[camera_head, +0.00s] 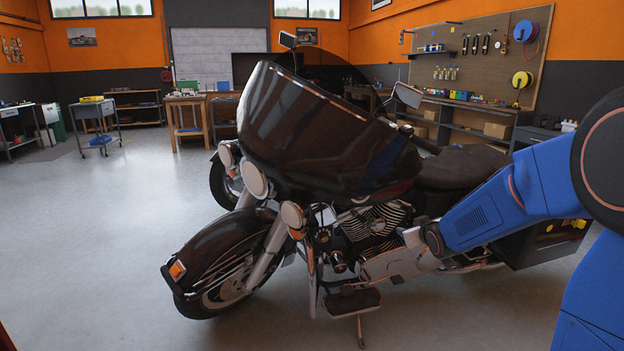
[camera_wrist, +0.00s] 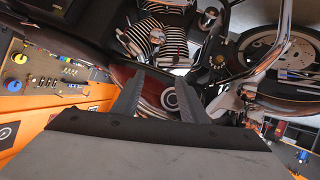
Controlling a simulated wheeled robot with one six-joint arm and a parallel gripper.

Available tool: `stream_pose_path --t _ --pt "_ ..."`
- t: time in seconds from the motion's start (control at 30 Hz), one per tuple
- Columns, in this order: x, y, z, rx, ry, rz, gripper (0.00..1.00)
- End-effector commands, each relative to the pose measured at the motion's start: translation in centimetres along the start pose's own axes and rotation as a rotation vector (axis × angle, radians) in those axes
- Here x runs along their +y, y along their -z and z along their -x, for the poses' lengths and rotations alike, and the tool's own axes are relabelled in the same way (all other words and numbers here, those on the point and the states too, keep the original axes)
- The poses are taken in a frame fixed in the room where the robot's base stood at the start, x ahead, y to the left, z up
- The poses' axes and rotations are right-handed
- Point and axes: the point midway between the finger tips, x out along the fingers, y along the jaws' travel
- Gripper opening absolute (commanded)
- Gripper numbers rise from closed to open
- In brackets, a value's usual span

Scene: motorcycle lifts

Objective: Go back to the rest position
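My gripper (camera_wrist: 160,88) shows in the wrist view with its two dark fingers spread apart and nothing held between them. A dark red surface of the black motorcycle (camera_wrist: 160,76) lies beyond the gap between the fingers; I cannot tell whether they touch it. In the head view the motorcycle (camera_head: 310,135) stands upright on the floor, with its front wheel towards the lower left. My blue arm reaches in from the right to beside its engine. The fingers cannot be made out there.
A pegboard (camera_head: 475,60) with tools hangs at the back right above a workbench (camera_head: 450,100). A wooden table (camera_head: 187,115) and a grey cart (camera_head: 93,112) stand at the back left. The grey floor (camera_head: 90,240) at the left is clear.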

Motion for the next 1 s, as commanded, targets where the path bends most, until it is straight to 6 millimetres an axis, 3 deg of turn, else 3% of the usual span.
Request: stream_pose_path --t 0.03,0.47,1.0 --pt "0.1 0.1 1.8 -0.022 -0.006 -0.008 0.40" --pt "-1.1 -3.2 15.6 -0.260 -0.024 -0.109 0.40" --pt "-6.0 -11.4 33.5 -0.550 0.024 -0.247 0.40"
